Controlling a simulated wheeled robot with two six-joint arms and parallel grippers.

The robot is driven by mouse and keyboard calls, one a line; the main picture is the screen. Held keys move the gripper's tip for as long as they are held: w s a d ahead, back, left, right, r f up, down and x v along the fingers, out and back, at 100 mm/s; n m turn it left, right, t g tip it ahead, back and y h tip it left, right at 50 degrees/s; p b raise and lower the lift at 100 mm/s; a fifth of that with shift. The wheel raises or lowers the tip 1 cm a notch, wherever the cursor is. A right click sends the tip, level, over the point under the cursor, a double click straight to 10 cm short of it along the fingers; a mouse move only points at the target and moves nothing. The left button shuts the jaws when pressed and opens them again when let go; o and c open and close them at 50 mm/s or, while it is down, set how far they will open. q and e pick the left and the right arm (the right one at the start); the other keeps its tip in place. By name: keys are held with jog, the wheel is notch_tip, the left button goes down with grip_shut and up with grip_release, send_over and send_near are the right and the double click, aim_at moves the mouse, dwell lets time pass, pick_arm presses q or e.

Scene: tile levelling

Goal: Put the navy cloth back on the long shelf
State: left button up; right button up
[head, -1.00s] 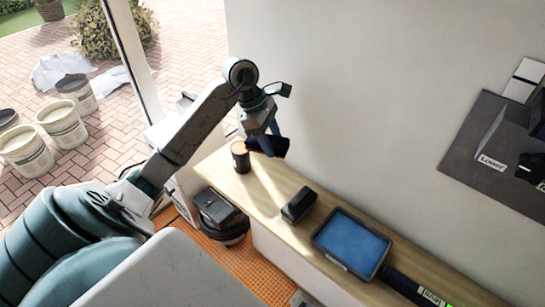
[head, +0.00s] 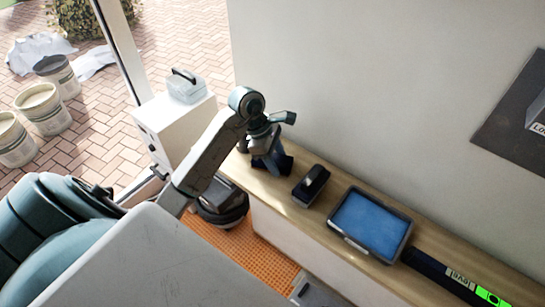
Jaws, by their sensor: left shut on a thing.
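My left gripper (head: 268,158) is shut on the navy cloth (head: 284,166), a small dark folded piece. It is at the far left end of the long wooden shelf (head: 321,218) along the wall. The cloth is low, at or just over the shelf top; I cannot tell whether it touches. The gripper and wrist hide part of the cloth. My right gripper is not in view.
A black box-shaped item (head: 311,186), a grey tray with a blue pad (head: 370,223) and a dark level (head: 445,277) lie along the shelf to the right. A white cabinet (head: 172,125) with a clear-lidded box (head: 186,87) stands behind my arm.

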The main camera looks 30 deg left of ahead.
pick_arm(q)
jog(key=shift+a+f, duration=0.1)
jog(key=shift+a, duration=0.05)
jog(key=o, duration=0.6)
jog(key=shift+o, duration=1.3)
jog(key=shift+s+d, duration=0.1)
jog(key=shift+d, duration=0.1)
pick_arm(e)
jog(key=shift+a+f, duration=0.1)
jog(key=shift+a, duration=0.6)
pick_arm(q)
jog(key=shift+a, duration=0.1)
jog(key=shift+a+r, duration=0.1)
jog(key=shift+r, duration=0.1)
jog(key=shift+a+r+b, duration=0.15)
jog(key=shift+r+b, duration=0.2)
jog(key=b+v, duration=0.2)
jog(key=v, duration=0.9)
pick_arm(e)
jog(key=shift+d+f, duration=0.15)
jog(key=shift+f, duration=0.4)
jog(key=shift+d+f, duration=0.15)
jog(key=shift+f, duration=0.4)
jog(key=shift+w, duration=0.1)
